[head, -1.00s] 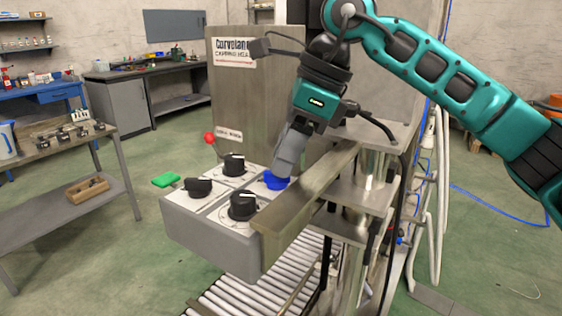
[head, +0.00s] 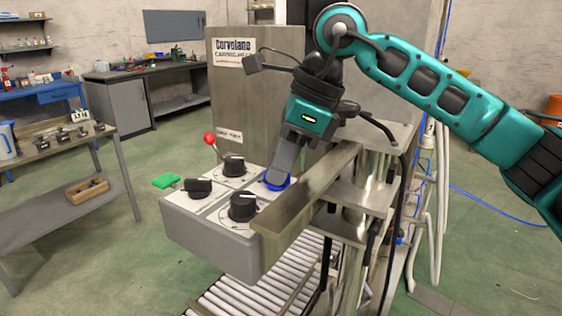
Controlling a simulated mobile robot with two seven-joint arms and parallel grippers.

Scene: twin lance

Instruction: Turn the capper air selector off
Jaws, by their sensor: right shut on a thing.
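A grey control box (head: 210,240) carries several selector knobs on its white top. One black knob (head: 243,207) is at the front, one (head: 198,188) at the left and one (head: 234,167) at the back. A blue knob (head: 272,185) is at the right, partly hidden by my right gripper (head: 277,176). My right gripper points down and is shut on the blue knob. I cannot read the labels around the knobs. My left gripper is not in view.
A metal bar (head: 305,200) runs close along the right side of the box. A red ball-ended lever (head: 209,138) and a green handle (head: 166,181) stick out at the back and left. A roller conveyor (head: 255,290) lies below. A steel panel (head: 255,95) stands behind.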

